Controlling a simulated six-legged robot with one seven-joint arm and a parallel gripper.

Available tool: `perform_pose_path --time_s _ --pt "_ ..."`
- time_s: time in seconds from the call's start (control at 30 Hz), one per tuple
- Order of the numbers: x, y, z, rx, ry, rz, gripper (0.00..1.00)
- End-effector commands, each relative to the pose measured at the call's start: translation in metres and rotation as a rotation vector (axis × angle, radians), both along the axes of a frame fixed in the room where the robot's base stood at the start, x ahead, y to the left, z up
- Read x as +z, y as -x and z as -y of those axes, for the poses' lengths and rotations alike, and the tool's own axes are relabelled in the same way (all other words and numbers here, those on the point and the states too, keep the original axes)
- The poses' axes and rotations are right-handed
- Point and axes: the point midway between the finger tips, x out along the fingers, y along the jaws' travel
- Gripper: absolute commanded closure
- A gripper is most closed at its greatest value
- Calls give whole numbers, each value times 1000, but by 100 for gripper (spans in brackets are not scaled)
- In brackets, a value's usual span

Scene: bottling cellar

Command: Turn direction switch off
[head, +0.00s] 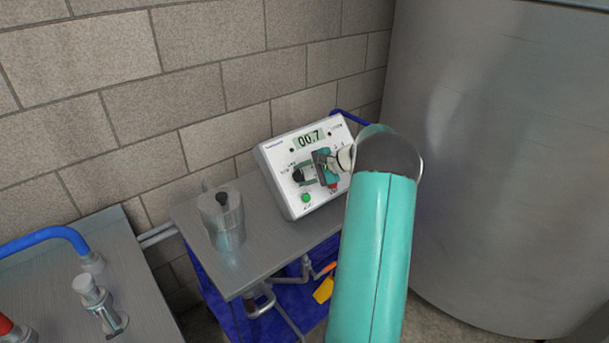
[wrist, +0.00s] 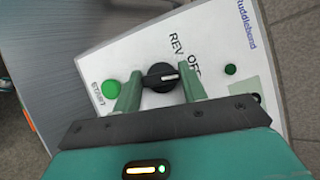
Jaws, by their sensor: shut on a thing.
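The direction switch is a black round knob (wrist: 158,77) with a white pointer line, on the pale face of a control box (head: 277,168). In the wrist view the pointer aims right, towards the side with the word OFF; I cannot tell whether it lines up exactly. REV is printed beside OFF. My gripper (wrist: 160,73) is shut on the knob, one green finger on each side. In the head view my gripper (head: 303,172) reaches the box from the right and partly hides its face.
The box has a display (head: 309,138) reading 00.7 and a green START button (wrist: 111,89). It stands on a grey cart top (head: 262,235) beside a clear jug (head: 222,222). A brick wall is behind and a large metal tank (head: 500,150) is at right.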

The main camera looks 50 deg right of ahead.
Motion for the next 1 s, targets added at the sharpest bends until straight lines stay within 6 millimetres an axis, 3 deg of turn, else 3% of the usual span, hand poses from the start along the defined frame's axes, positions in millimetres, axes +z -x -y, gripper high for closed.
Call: perform_pose_path --time_s 0.3,0.8,0.83,0.93,1.0 --pt "0 1 1 89 101 -12 81" --pt "1 1 1 104 120 -14 81" --pt "1 1 1 104 120 -14 56" --pt "1 0 1 104 119 -14 37" --pt "1 0 1 105 118 -14 36"
